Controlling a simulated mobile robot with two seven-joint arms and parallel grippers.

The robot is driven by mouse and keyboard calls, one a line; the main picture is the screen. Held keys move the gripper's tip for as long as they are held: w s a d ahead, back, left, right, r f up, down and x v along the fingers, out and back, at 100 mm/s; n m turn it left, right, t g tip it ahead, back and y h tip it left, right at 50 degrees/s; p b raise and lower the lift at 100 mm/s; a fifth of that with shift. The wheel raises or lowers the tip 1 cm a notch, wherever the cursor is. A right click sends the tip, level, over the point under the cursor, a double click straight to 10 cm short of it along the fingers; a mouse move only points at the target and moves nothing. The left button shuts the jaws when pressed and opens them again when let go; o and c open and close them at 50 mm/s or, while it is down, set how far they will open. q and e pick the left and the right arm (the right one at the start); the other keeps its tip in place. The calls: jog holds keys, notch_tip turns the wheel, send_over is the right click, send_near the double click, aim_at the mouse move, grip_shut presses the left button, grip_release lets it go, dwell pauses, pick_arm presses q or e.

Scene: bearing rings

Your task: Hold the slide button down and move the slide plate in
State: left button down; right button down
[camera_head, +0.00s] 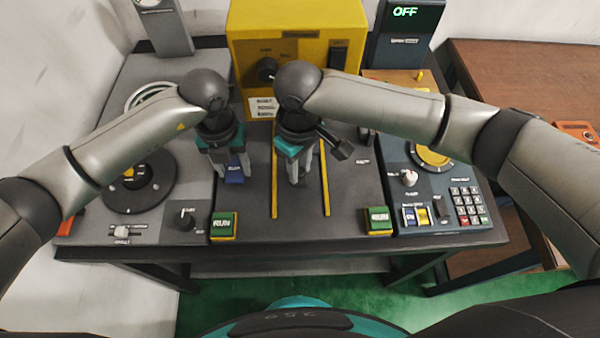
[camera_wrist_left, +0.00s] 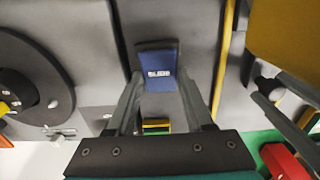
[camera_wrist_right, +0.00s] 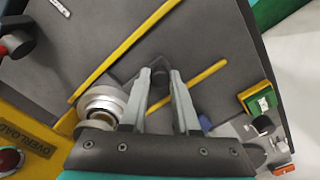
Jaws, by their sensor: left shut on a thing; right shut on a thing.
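The blue slide button (camera_wrist_left: 161,73), marked SLIDE, lies between the fingertips of my left gripper (camera_wrist_left: 160,88) in the left wrist view, shut on its sides. In the head view the button (camera_head: 234,174) shows beside the left gripper (camera_head: 226,170). My right gripper (camera_head: 293,177) points down between the two yellow rails. In the right wrist view the right gripper (camera_wrist_right: 158,80) is shut on a small dark grip (camera_wrist_right: 151,69), mostly hidden by the fingers. It appears to be the slide plate's handle. I cannot tell the plate's edges from the grey bed.
A silver ringed cylinder (camera_wrist_right: 104,103) stands close beside my right fingers. A yellow box (camera_head: 298,62) stands at the back. Green RUN buttons sit at the front left (camera_head: 223,225) and front right (camera_head: 378,221). The bed between the rails towards the front is clear.

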pick_arm(q)
jog(key=shift+s+f, duration=0.2)
jog(key=shift+s, duration=0.15)
pick_arm(e)
jog(key=shift+w, duration=0.15)
jog(key=c, duration=0.6)
grip_release()
jog(key=shift+c, duration=0.2)
pick_arm(q)
jog(key=c, duration=0.7)
grip_release()
jog(key=shift+c, duration=0.2)
jog(key=o, duration=0.5)
jog(key=shift+w+r, duration=0.15)
jog(key=shift+w, duration=0.1)
pick_arm(e)
notch_tip(320, 180, up, 12)
